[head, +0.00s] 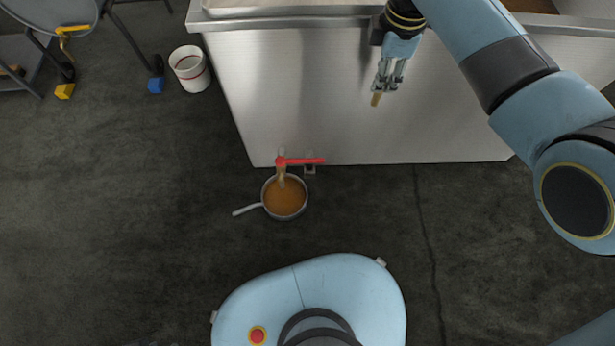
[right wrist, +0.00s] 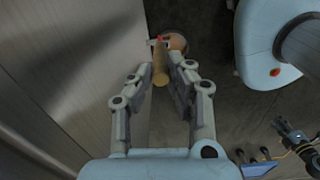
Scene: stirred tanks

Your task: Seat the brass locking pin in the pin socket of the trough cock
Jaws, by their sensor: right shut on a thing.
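My right gripper (head: 378,90) is in front of the steel trough's wall, high up and to the right of the cock. It is shut on the brass locking pin (head: 376,99), which points downward from the fingertips. In the right wrist view the pin (right wrist: 160,75) sticks out from between the fingers (right wrist: 163,68). The trough cock (head: 282,167) has a red lever (head: 305,160) and sits low on the trough wall. A small bracket (head: 310,169) beside it may be the pin socket; its opening is too small to make out.
A pan (head: 285,215) of orange-brown liquid stands on the floor under the cock, its handle to the left. The trough (head: 340,100) rises behind. The floor at left is clear.

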